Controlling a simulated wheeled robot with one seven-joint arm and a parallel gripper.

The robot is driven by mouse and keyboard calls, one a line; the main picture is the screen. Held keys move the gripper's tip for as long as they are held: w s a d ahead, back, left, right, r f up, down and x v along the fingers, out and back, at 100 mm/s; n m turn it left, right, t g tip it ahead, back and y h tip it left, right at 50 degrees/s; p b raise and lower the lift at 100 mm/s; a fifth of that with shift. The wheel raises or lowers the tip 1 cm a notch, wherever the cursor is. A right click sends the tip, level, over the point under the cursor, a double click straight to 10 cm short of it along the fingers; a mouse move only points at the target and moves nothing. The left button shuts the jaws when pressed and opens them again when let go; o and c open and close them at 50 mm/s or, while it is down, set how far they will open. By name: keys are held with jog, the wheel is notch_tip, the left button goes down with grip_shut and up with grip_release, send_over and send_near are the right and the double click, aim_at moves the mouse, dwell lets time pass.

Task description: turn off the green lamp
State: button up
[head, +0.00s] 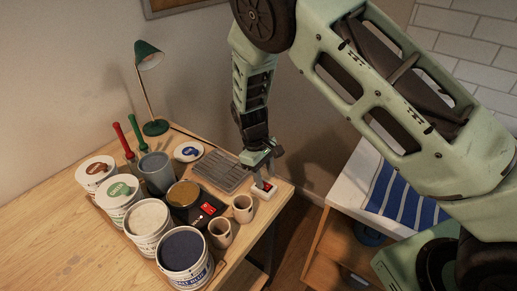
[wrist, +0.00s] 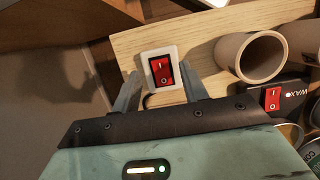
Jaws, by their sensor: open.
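The green lamp (head: 148,57) stands at the back of the wooden table, on a thin stem with a round green base (head: 155,127). The inside of its shade looks pale, but I cannot tell surely whether it is lit. A white switch box with a red rocker (head: 265,189) sits near the table's right edge. In the wrist view this switch (wrist: 161,70) shows marks I and O; which side is pressed is unclear. My gripper (head: 263,176) is open just above it. In the wrist view my gripper (wrist: 160,88) has one finger on each side of the switch, with nothing held.
A second red switch (wrist: 273,99) is on a black wax heater (head: 207,209) nearby. Beige cups (head: 243,208) stand close to the white switch. Several paint buckets (head: 148,220), a grey tray (head: 222,172) and red and green-handled tools (head: 123,140) crowd the table. The left tabletop is clear.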

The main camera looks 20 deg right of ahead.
jog(key=b+v, duration=0.3)
jog(key=v, duration=1.2)
jog(key=shift+r+b, duration=0.3)
jog(key=shift+b, duration=0.05)
jog(key=shift+w, duration=0.1)
jog(key=s+a+r+t+y+b, duration=0.1)
jog(key=s+a+t+y+b, duration=0.1)
jog(key=s, duration=2.8)
jog(key=shift+s+a+n+b, duration=0.2)
jog(key=shift+n+b, duration=0.1)
